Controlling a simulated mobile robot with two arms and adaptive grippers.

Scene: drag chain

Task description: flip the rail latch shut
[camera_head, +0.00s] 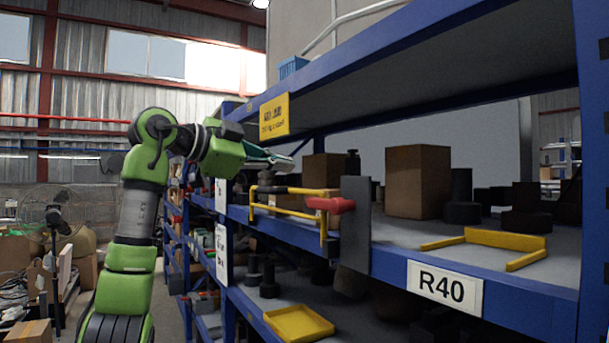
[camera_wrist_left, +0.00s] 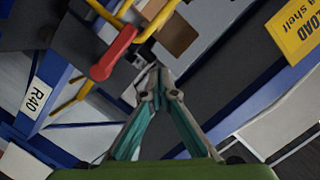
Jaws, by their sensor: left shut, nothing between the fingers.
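The rail latch has a red handle (camera_head: 330,205) that lies roughly level, its thick end against a dark grey upright plate (camera_head: 356,222) on the shelf front. A yellow rail (camera_head: 293,191) runs to its left along the shelf edge. In the left wrist view the red handle (camera_wrist_left: 115,54) shows at upper left, beside the yellow rail bars. My left gripper (camera_head: 285,162) is shut and empty, above and to the left of the handle and apart from it. Its closed fingertips (camera_wrist_left: 158,72) point toward the shelf in the wrist view. My right gripper is not in view.
The blue shelf beam carries an R40 label (camera_head: 444,289). A yellow bracket (camera_head: 487,240), a cardboard box (camera_head: 418,181) and dark cylinders stand on the shelf. An upper shelf with a yellow sign (camera_head: 274,116) overhangs. A yellow tray (camera_head: 299,322) is below.

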